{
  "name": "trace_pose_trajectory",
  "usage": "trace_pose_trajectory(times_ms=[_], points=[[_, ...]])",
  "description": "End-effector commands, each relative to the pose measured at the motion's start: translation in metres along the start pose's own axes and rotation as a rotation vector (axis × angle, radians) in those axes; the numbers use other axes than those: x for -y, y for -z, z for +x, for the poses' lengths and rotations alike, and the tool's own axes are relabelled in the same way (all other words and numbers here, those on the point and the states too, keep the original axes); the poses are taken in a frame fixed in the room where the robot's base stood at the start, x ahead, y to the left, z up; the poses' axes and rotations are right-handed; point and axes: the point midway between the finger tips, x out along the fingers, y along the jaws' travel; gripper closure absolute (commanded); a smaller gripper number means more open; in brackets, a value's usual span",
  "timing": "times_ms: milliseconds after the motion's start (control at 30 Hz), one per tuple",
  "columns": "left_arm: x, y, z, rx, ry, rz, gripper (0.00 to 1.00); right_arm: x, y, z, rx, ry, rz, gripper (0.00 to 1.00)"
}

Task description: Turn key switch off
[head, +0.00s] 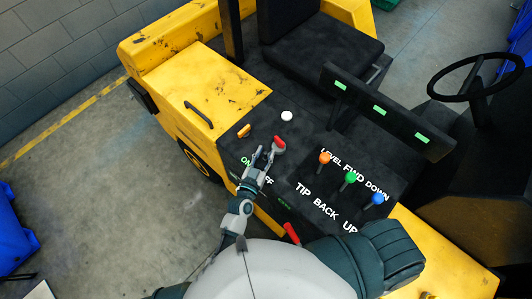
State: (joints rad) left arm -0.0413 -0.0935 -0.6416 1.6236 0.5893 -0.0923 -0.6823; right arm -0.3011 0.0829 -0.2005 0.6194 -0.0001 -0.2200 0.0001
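On the black control panel (225,143) of the yellow vehicle, a small red knob-like piece (279,142) sits just above a white and green ON/OFF label, partly covered by my gripper. It may be the key switch, but it is too small to be sure. My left gripper (266,153) reaches up from below over the label. Its two fingers look spread, with the tips just below and left of the red piece. I cannot tell whether they touch it. My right gripper is not in view.
A yellow piece (244,131) and a white button (286,116) are nearby. Orange (324,158), green (350,177) and blue (377,198) knobbed levers stand to the right. A red handle (292,233) is below. A seat (320,55) and steering wheel (475,78) lie beyond.

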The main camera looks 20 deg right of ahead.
Motion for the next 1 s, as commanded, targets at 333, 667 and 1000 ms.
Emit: trace_pose_trajectory(times_ms=[333,667,1000], points=[[-0.003,-0.001,-0.002,0.003,-0.002,0.003,0.59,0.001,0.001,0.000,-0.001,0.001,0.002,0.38],[-0.001,-0.002,-0.068,0.004,-0.002,0.003,0.59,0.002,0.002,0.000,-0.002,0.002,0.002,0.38],[0.000,-0.001,-0.117,0.001,-0.001,-0.001,0.59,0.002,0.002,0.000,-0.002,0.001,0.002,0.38]])
